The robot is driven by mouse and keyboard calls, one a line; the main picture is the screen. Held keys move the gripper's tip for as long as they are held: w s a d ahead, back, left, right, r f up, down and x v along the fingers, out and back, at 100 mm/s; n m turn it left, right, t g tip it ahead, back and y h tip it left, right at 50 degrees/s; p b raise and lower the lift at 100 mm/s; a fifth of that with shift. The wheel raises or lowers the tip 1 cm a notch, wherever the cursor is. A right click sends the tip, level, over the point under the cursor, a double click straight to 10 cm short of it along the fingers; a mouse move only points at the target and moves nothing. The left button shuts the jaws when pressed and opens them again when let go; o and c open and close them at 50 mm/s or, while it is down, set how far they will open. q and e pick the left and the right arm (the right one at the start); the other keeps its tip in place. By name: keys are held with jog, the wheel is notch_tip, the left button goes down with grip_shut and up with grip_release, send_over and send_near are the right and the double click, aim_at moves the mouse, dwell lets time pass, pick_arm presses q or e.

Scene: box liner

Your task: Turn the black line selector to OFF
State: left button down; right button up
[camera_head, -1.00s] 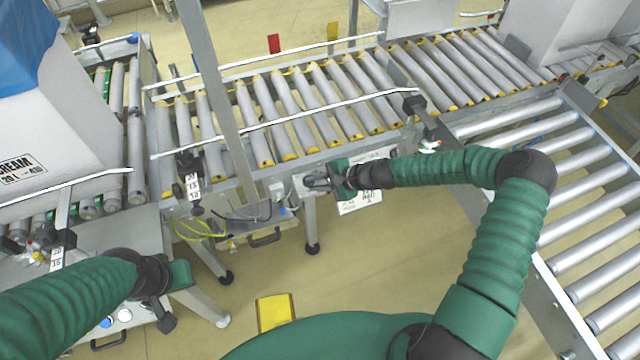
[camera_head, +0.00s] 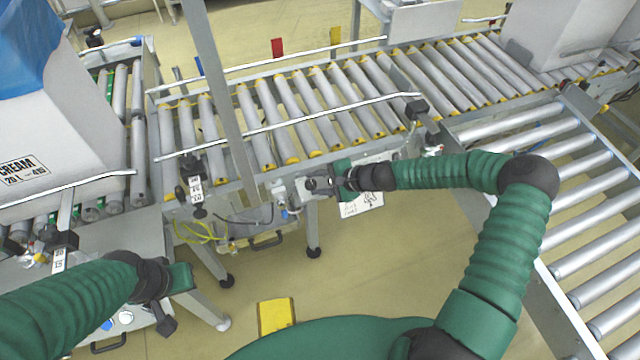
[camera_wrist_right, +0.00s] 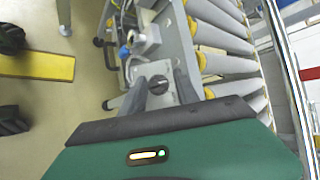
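The black line selector (camera_wrist_right: 158,84) is a round knob on a light grey plate, seen in the right wrist view. Its setting and any lettering are too small to read. In the head view it shows as a small dark spot (camera_head: 312,184) on the grey box at the conveyor's front side. My right gripper (camera_head: 324,186) is just right of it. In the wrist view its two dark fingers stand apart on either side of the knob, with gaps visible. My left gripper (camera_head: 170,302) is low at the left, away from the selector; its finger opening is not clear.
The roller conveyor (camera_head: 300,112) runs behind the selector, with a guide rail along its front. A grey post (camera_head: 222,90) rises left of it. A white sign (camera_head: 362,203) hangs below my right gripper. A large white carton (camera_head: 60,135) stands at the left.

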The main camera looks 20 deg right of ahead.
pick_arm(q)
jog(key=shift+f, duration=0.25)
pick_arm(e)
jog(key=shift+s+d+f, duration=0.1)
jog(key=shift+f, duration=0.75)
pick_arm(q)
jog(key=r+p, duration=0.1)
jog(key=w+r+p, duration=0.1)
jog(key=p, duration=0.1)
jog(key=w+r+p, duration=0.1)
jog(key=p, duration=0.1)
jog(key=shift+a+r, duration=0.15)
jog(key=shift+r, duration=0.25)
pick_arm(e)
jog(key=r+v, duration=0.1)
jog(key=v, duration=1.6)
jog(key=shift+a+r, duration=0.2)
jog(key=shift+r, duration=0.05)
pick_arm(q)
jog(key=shift+w, duration=0.1)
pick_arm(e)
jog(key=shift+d, duration=0.1)
jog(key=shift+f, duration=0.1)
